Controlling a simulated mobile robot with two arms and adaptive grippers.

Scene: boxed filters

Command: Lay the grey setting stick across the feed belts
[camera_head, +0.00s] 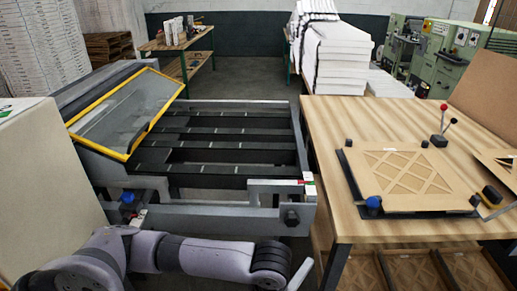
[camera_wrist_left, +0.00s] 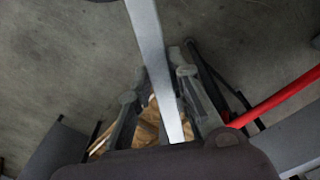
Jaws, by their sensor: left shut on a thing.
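The grey setting stick (camera_wrist_left: 152,50) is a long, flat bar that runs between the fingers of my left gripper (camera_wrist_left: 160,84) in the left wrist view. My left gripper is shut on it. In the head view, my left arm reaches along the bottom, and a light grey piece at its end (camera_head: 301,275) looks like part of the stick. The gripper fingers are hidden there. The feed belts (camera_head: 220,142) are dark bands across the grey machine frame, beyond my arm and bare of any stick. My right gripper is not in view.
A wooden table (camera_head: 326,150) stands right of the machine, with a lattice panel (camera_head: 405,175) in a dark fixture. The front rail (camera_head: 225,216) of the machine lies between my arm and the belts. A yellow-framed cover (camera_head: 125,110) slants over the belts' left end.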

